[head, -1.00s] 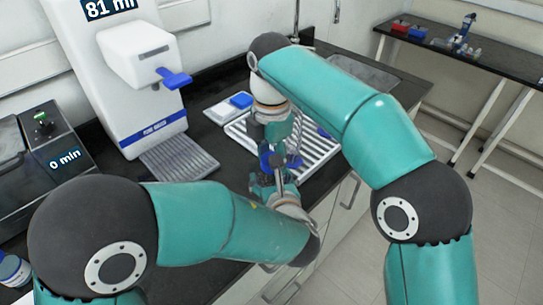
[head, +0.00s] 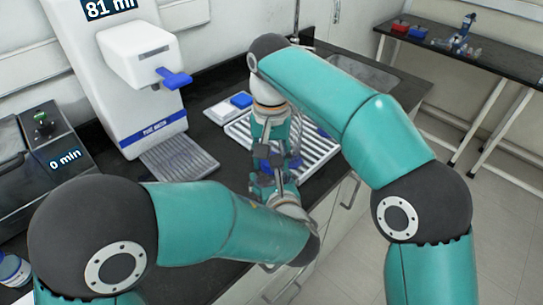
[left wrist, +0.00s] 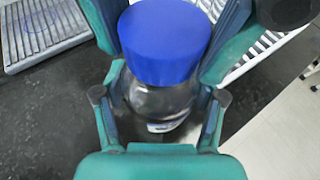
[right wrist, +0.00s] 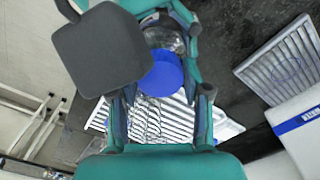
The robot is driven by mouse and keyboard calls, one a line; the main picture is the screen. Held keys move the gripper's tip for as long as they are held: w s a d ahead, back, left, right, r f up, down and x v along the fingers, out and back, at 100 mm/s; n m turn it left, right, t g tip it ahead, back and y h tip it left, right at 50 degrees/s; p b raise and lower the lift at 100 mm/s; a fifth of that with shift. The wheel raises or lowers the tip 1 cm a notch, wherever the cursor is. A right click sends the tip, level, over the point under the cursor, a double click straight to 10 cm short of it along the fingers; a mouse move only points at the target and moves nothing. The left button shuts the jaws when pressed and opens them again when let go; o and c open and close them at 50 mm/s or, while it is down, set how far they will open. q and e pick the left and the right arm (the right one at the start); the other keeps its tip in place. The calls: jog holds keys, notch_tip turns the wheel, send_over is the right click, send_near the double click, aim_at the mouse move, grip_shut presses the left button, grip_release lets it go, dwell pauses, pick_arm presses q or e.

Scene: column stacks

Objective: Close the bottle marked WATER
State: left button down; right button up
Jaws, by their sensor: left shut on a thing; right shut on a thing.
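A clear glass bottle (left wrist: 158,103) stands between the fingers of my left gripper (left wrist: 160,88), which is shut on its body. A blue screw cap (left wrist: 163,42) is over the bottle's neck in the left wrist view. My right gripper (right wrist: 162,84) is shut on the cap (right wrist: 163,76); the bottle (right wrist: 165,38) shows beyond it in the right wrist view. In the head view my left gripper (head: 268,187) and right gripper (head: 272,150) meet above the counter, largely hiding the bottle. No WATER marking is readable, and how tightly the cap sits cannot be told.
A white ribbed drain tray (head: 318,150) lies behind my grippers. A white dispenser (head: 125,90) with a grey ribbed tray (head: 178,157) stands left of it. A dark device reading 0 min (head: 40,160) and a small bottle (head: 12,270) are at far left.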

jog(key=m, duration=0.5)
jog(key=shift+w+m, duration=0.15)
jog(key=shift+m, duration=0.15)
jog(key=o, duration=1.3)
jog(key=shift+r, duration=2.25)
jog(key=shift+c, duration=0.6)
